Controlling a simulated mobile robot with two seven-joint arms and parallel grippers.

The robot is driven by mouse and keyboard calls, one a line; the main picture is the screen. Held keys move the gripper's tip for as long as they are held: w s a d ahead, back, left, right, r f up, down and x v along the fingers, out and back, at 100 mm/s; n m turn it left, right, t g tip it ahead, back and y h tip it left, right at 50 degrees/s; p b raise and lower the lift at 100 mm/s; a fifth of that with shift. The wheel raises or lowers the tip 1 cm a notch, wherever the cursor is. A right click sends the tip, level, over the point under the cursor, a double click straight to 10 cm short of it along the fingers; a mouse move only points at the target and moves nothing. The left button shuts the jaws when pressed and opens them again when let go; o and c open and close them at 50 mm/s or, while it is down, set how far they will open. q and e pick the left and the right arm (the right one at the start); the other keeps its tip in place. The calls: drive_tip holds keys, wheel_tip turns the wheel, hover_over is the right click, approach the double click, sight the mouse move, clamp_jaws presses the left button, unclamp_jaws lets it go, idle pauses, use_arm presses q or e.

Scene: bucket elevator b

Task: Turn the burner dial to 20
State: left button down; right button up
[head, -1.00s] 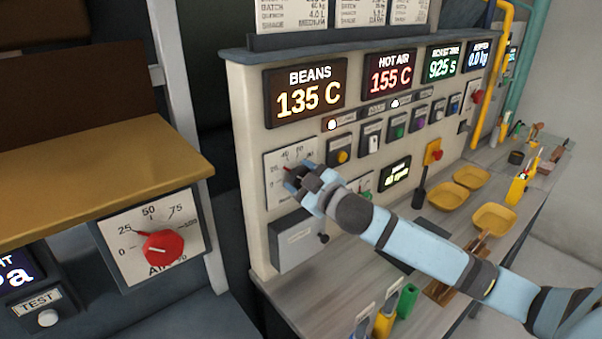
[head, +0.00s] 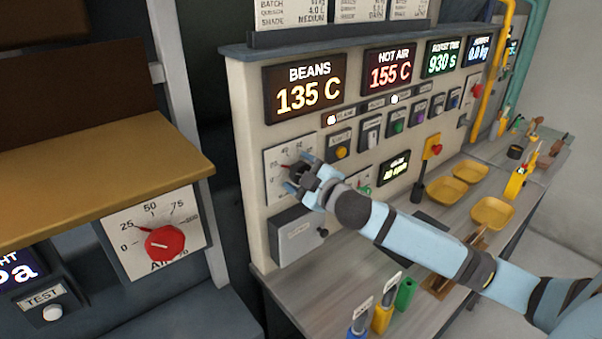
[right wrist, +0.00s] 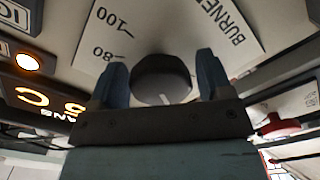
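The burner dial is a dark round knob (right wrist: 162,78) on a white scale plate (head: 274,182); the right wrist view shows the plate's "BURNER" lettering and the marks 80 and 100. A short pale line shows on the knob's face. In the head view a small red mark shows near the knob, which is mostly hidden by my gripper. My right gripper (head: 298,174) is at the dial, with its blue fingers (right wrist: 162,80) on either side of the knob. The fingers look open, with very little gap to the knob; contact is unclear. My left gripper is out of view.
A separate red air dial (head: 165,243) is on the left panel, below a tan ledge (head: 100,190). Displays read beans 135 C (head: 304,88) and hot air 155 C (head: 389,70). A grey box (head: 296,237) sits below the burner dial. Yellow trays (head: 492,213) stand on the counter.

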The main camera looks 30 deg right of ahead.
drive_tip(key=shift+o, duration=0.5)
drive_tip(key=shift+s, duration=0.3)
drive_tip(key=s+d+b, duration=0.1)
drive_tip(key=s+b, duration=0.2)
drive_tip(key=s, duration=1)
drive_tip(key=shift+s, duration=0.1)
